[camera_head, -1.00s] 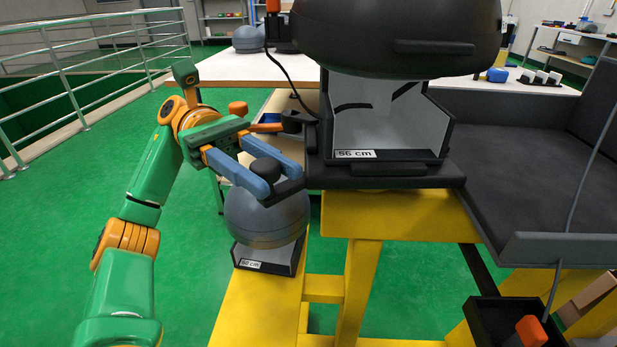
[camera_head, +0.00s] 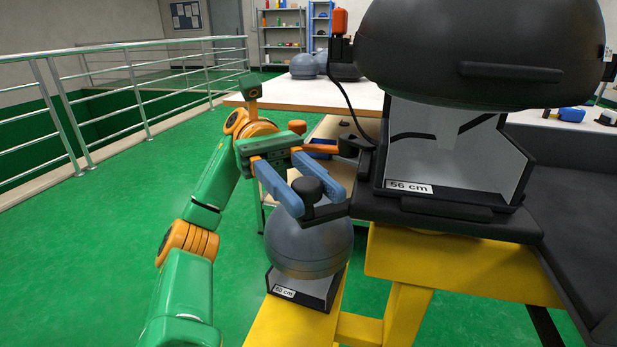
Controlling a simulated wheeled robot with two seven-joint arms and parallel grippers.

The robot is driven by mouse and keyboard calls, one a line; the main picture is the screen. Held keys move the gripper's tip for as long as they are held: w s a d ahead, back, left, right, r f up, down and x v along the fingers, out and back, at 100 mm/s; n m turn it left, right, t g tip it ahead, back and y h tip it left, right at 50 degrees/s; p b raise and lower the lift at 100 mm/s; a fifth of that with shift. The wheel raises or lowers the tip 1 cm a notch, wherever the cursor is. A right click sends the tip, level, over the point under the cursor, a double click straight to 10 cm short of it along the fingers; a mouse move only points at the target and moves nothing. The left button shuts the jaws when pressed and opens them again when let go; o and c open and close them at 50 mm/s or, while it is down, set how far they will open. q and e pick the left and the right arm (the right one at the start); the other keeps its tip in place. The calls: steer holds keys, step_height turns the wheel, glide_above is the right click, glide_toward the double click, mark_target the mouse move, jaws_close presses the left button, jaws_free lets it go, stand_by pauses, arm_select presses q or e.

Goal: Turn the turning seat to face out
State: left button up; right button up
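What I take for the turning seat is the black platform (camera_head: 448,218) on the yellow frame. It carries a clear-fronted grey box (camera_head: 440,150) labelled 56 cm, with a large black dome (camera_head: 480,50) on top. A short black arm with an upright black knob (camera_head: 308,187) sticks out from the platform's left side. My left gripper (camera_head: 318,200), green with blue fingers, has one finger on each side of this knob, close against it. The fingertips partly hide the knob's base. My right gripper is out of view.
A grey-blue dome (camera_head: 310,240) on a labelled stand (camera_head: 302,288) sits just below my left gripper, on a yellow beam. A white-topped table (camera_head: 285,92) stands behind. Black panels (camera_head: 580,210) close off the right. The green floor (camera_head: 110,240) at left is open, up to a railing.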

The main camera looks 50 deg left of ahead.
arm_select(q)
steer(key=shift+o, duration=1.4)
steer(key=shift+a, duration=0.1)
steer(key=shift+r, duration=0.2)
step_height(320, 180, up, 4)
steer(key=p, duration=0.3)
steer(key=shift+f, duration=0.2)
steer(key=s+d+r, duration=0.9)
steer(key=s+d, duration=0.1)
steer(key=shift+p, duration=0.4)
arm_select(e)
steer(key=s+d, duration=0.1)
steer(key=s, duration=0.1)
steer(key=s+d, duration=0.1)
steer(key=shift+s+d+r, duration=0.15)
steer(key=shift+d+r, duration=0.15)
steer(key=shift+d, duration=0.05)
